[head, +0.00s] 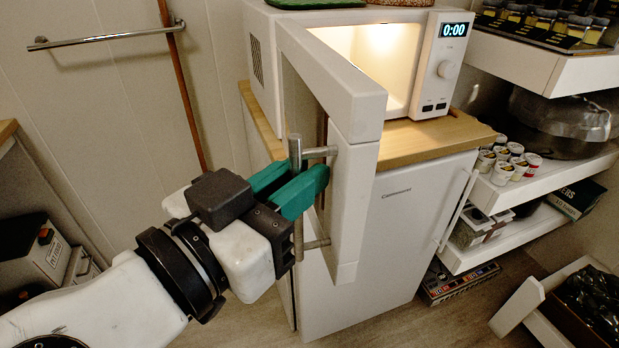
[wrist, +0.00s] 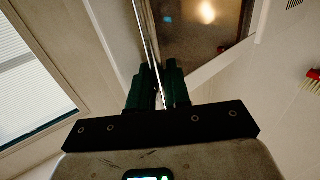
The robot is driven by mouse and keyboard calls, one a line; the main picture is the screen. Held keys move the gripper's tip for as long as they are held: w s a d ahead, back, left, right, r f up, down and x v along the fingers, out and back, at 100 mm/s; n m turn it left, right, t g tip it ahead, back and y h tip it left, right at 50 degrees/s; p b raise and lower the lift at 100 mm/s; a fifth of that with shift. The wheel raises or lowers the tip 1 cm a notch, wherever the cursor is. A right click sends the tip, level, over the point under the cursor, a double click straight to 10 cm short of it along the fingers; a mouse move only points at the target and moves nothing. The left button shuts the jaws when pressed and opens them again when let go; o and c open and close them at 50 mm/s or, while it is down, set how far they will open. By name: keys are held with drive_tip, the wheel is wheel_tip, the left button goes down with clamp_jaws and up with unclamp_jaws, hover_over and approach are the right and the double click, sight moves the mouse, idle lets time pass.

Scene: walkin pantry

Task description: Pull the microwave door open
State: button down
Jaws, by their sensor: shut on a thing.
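The white microwave (head: 440,58) stands on a wooden top with its inside lit and its display reading 0:00. Its door (head: 362,130) is swung wide open toward me, and its edge faces the head view. A metal bar handle (head: 296,150) stands on the door's outer face. My gripper (head: 291,190), with green fingers, is shut around this handle. In the wrist view the handle (wrist: 147,45) runs up from between the fingers (wrist: 157,90), beside the door's dark window (wrist: 190,35). The fingers hide part of the handle.
A white cabinet (head: 385,235) with its own bar handle stands under the wooden top (head: 440,135). Shelves with small cups (head: 510,160) and a glass bowl (head: 560,125) are at right. A wall rail (head: 105,37) is at left. Floor shows below the cabinet.

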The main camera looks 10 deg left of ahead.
drive_tip(key=shift+a, duration=0.15)
drive_tip(key=c, duration=1.3)
unclamp_jaws()
drive_tip(key=v, duration=1)
drive_tip(key=shift+s+a, duration=0.15)
drive_tip(key=shift+s, duration=0.15)
